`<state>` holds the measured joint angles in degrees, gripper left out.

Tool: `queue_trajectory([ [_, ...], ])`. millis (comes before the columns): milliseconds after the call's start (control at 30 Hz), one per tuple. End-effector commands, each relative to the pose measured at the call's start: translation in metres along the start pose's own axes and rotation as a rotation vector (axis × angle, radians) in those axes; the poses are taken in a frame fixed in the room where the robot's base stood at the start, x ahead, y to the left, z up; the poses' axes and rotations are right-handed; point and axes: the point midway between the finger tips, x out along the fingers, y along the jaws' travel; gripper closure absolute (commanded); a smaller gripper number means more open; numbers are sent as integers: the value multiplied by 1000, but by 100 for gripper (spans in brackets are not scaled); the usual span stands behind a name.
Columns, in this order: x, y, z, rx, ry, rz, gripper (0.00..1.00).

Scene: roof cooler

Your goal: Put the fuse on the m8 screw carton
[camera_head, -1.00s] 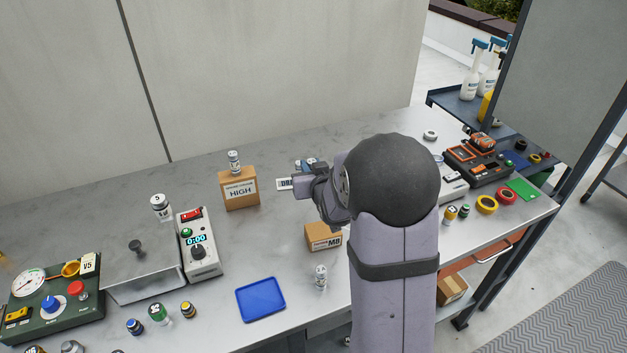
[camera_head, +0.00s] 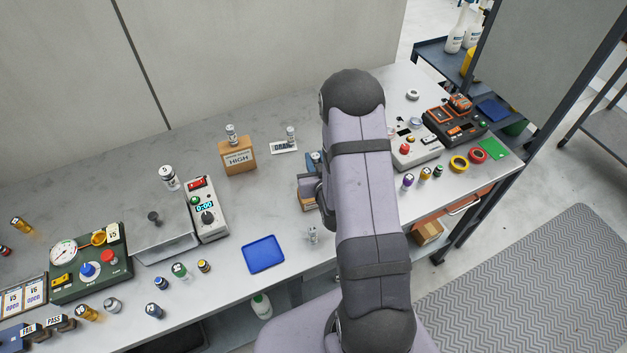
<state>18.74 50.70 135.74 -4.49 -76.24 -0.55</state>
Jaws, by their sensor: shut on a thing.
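The m8 screw carton (camera_head: 308,204) is a small brown box on the bench, left of my arm and partly covered by my gripper. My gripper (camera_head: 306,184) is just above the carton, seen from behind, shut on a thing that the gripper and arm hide. I cannot tell whether that thing touches the carton. I cannot identify the fuse for sure. Similar small pale cylinders stand on the white label card (camera_head: 278,149), on the HIGH carton (camera_head: 239,159) and on the bench in front of the m8 carton.
A blue tray (camera_head: 263,254) lies front left of the m8 carton. A grey device with a red button (camera_head: 415,148) and tape rolls are right of my arm. The bench between tray and HIGH carton is clear.

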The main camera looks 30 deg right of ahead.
Motion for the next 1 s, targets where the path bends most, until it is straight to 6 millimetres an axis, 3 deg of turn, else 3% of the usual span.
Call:
queue_trajectory([
  [467, -50, -6, 27, -4, -3, -14, 100],
  [667, -61, -11, 12, -11, 6, -31, 100],
  [1000, -63, -14, -24, -16, 8, -45, 100],
])
